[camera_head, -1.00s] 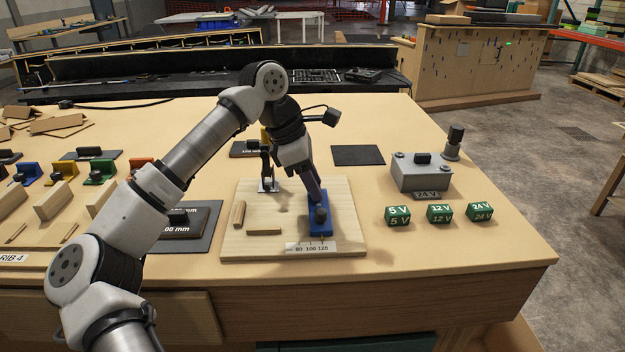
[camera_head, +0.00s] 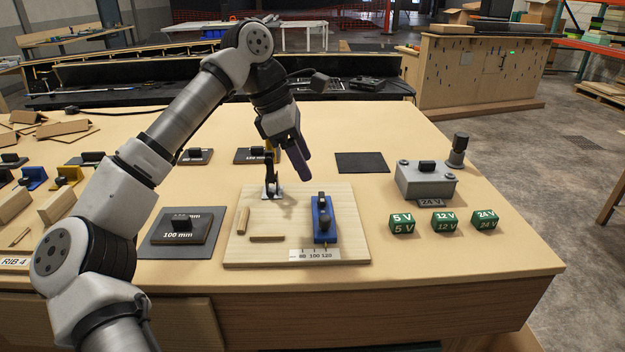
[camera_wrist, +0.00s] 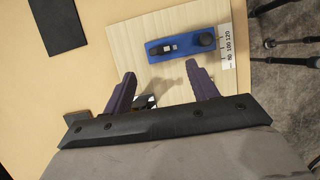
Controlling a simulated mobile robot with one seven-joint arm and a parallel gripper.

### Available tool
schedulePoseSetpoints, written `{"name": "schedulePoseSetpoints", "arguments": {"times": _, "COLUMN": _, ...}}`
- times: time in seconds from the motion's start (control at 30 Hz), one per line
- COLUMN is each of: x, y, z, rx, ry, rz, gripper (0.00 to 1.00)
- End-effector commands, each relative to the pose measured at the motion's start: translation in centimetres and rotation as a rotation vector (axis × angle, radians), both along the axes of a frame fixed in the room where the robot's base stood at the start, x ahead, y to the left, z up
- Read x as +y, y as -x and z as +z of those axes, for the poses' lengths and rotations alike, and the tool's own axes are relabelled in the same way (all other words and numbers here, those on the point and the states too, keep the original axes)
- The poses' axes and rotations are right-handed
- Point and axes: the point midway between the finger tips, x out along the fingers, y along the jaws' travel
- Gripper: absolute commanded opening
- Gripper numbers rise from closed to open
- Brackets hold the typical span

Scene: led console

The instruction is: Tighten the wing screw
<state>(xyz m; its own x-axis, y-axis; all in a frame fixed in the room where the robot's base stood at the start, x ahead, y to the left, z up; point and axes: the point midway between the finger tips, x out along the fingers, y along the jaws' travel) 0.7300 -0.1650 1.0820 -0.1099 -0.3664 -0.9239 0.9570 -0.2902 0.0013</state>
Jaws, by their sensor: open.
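The wing screw (camera_head: 321,202) is a dark part on the blue block (camera_head: 325,234), which lies on the pale wooden board (camera_head: 350,225) just behind the printed scale (camera_head: 315,254). In the wrist view the blue block (camera_wrist: 184,47) carries a round dark knob (camera_wrist: 206,39) and a small dark piece (camera_wrist: 163,49). I cannot tell for sure which of these is the wing screw. My gripper (camera_head: 301,172) is open and empty, raised above the board, behind and left of the block. In the wrist view my gripper's fingers (camera_wrist: 162,80) are wide apart, short of the block and not touching it.
A black toggle clamp (camera_head: 270,178) stands on the board left of my gripper. Wooden strips (camera_head: 266,239) lie at its front left. A grey 24 V box (camera_head: 425,182) and green voltage blocks (camera_head: 444,223) stand to the right. A dark flat pad (camera_head: 361,162) lies behind.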

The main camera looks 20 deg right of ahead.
Motion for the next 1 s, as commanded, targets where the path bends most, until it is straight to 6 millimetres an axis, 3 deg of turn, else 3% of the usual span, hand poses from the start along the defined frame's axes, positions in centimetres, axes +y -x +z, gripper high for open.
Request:
{"name": "schedulePoseSetpoints", "arguments": {"times": 0.1, "x": 0.9, "y": -0.3, "z": 2.6, "rx": -0.002, "ry": 0.002, "rz": 0.002, "gripper": 0.58}}
{"name": "schedulePoseSetpoints", "arguments": {"times": 0.3, "x": 2.0, "y": -0.6, "z": 5.3, "rx": 0.000, "ry": 0.001, "rz": 0.001, "gripper": 0.58}}
{"name": "schedulePoseSetpoints", "arguments": {"times": 0.77, "x": 2.4, "y": -0.7, "z": 6.2, "rx": 0.001, "ry": 0.003, "rz": -0.001, "gripper": 0.58}}
{"name": "schedulePoseSetpoints", "arguments": {"times": 0.87, "x": 1.7, "y": -0.3, "z": 6.3, "rx": 0.004, "ry": 0.048, "rz": -0.012, "gripper": 0.58}}
{"name": "schedulePoseSetpoints", "arguments": {"times": 1.0, "x": -1.0, "y": 2.1, "z": 7.9, "rx": 0.033, "ry": 0.301, "rz": -0.056, "gripper": 0.58}}
